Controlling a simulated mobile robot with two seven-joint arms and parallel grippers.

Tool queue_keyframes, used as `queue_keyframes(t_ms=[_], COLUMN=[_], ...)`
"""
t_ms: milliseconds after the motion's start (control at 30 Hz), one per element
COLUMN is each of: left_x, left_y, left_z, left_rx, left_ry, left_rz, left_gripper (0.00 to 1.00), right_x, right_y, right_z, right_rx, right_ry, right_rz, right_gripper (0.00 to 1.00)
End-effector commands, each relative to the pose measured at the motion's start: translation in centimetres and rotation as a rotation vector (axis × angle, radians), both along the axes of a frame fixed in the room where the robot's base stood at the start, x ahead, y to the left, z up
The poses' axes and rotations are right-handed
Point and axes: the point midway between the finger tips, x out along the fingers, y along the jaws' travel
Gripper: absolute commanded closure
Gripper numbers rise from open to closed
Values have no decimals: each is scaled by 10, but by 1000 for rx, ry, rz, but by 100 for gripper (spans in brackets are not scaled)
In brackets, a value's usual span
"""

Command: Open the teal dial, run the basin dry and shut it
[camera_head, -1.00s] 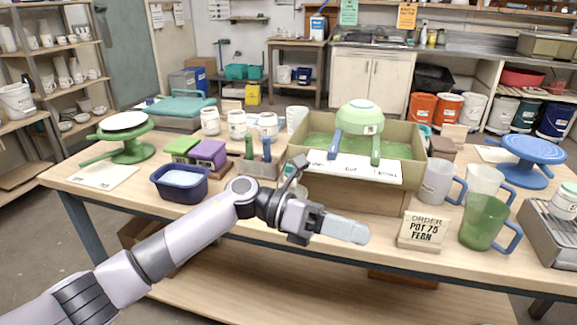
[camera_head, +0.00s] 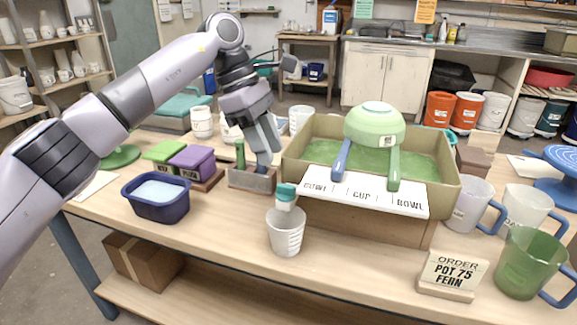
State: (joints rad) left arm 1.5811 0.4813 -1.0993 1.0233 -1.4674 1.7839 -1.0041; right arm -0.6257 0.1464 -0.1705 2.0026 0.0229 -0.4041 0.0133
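A small teal-topped white fitting (camera_head: 285,196) shows above a white measuring cup (camera_head: 286,233) at the table's front. I cannot tell whether the teal top is the dial. The tan basin (camera_head: 447,198) holds green liquid. My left gripper (camera_head: 268,150) points down at the blue handle (camera_head: 263,160) in a small holder (camera_head: 250,180). Its fingers overlap the handle's top, so its grip is unclear. My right gripper is out of view.
A navy tub (camera_head: 158,200) and green and purple blocks (camera_head: 193,160) stand at left. An order sign (camera_head: 452,273), clear mugs (camera_head: 468,203) and a green mug (camera_head: 528,262) stand at right. Bare tabletop lies along the front.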

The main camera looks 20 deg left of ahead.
Motion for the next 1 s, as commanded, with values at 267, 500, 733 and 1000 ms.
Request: queue_keyframes(t_ms=[267,500,733,1000], left_x=[-1,-2,-1,-2], left_y=[-13,-25,-28,-28], left_z=[-33,-60,-66,-66], left_rx=[0,0,-1,-1], left_ry=[4,3,0,1], left_rz=[-2,0,0,0], left_gripper=[62,62,62,100], right_x=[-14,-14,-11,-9], right_y=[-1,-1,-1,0], right_z=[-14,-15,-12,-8], right_rx=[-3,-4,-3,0], right_ry=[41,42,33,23], right_rz=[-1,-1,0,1], right_gripper=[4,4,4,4])
